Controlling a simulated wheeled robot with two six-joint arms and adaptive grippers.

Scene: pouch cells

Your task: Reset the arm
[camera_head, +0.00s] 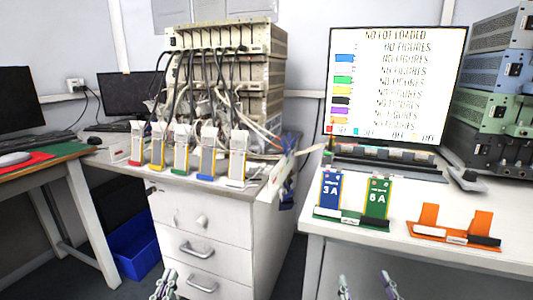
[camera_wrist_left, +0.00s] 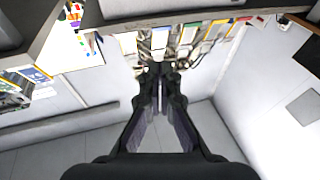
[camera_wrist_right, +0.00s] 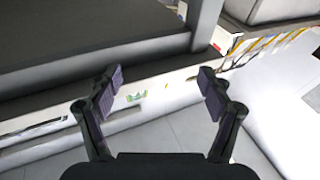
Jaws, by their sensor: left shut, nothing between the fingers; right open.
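My left gripper (camera_head: 163,284) is at the bottom of the head view, in front of the white drawer cabinet (camera_head: 206,238). In the left wrist view my left gripper (camera_wrist_left: 160,72) has its fingers together with nothing between them. My right gripper (camera_head: 367,286) is at the bottom right of the head view, in front of the white table (camera_head: 345,249). In the right wrist view my right gripper (camera_wrist_right: 162,82) has its fingers wide apart and empty. Neither gripper touches anything that I can see.
A green rack (camera_head: 351,222) holds a blue 3A pouch cell (camera_head: 330,190) and a green 6A one (camera_head: 377,197). An orange rack (camera_head: 453,236) stands to its right. Several coloured clip holders line the cabinet top. A monitor (camera_head: 384,85) stands behind. A blue bin (camera_head: 134,250) is on the floor.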

